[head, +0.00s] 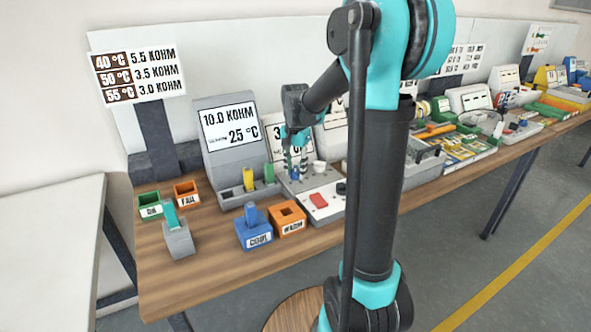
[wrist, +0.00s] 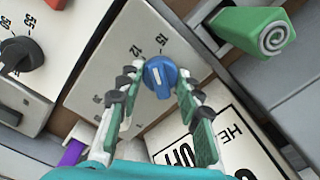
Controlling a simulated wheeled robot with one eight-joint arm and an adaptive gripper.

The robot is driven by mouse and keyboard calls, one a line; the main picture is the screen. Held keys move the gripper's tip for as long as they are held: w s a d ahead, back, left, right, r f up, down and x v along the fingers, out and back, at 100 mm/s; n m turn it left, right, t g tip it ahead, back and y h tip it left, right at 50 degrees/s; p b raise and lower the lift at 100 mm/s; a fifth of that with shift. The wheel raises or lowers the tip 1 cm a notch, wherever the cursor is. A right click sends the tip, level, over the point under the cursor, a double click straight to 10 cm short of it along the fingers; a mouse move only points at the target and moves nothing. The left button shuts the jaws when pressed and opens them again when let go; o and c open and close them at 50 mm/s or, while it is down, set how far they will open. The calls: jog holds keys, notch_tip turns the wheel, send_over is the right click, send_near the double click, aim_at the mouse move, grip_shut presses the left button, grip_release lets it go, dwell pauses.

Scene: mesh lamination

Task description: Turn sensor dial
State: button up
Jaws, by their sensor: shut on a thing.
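The sensor dial is a small blue knob with a white pointer line, set in a grey panel. It shows in the wrist view (wrist: 160,77), with printed marks such as 12 and 15 around it. In the wrist view the pointer line runs roughly up and down, on the lower part of the knob. In the head view the blue dial (head: 295,173) is small and partly hidden under my gripper (head: 296,158). My gripper has one finger on each side of the knob and is shut on it.
A black knob (wrist: 20,54) with a 50–55 scale and a green peg (wrist: 255,30) are close by. A grey display (head: 228,130) reads 10.0 KOHM, 25 °C. Blue (head: 254,232) and orange (head: 288,220) bins stand in front. My arm hides the bench's middle.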

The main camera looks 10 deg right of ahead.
aim_at(296, 169)
jog(key=n, duration=0.4)
jog(key=shift+n, duration=0.3)
jog(key=n, duration=0.3)
jog(key=shift+n, duration=0.4)
jog(key=n, duration=0.4)
jog(key=shift+n, duration=2)
jog(key=o, duration=1.2)
jog(key=shift+c, duration=0.2)
jog(key=shift+r, duration=0.1)
notch_tip(296, 169, up, 12)
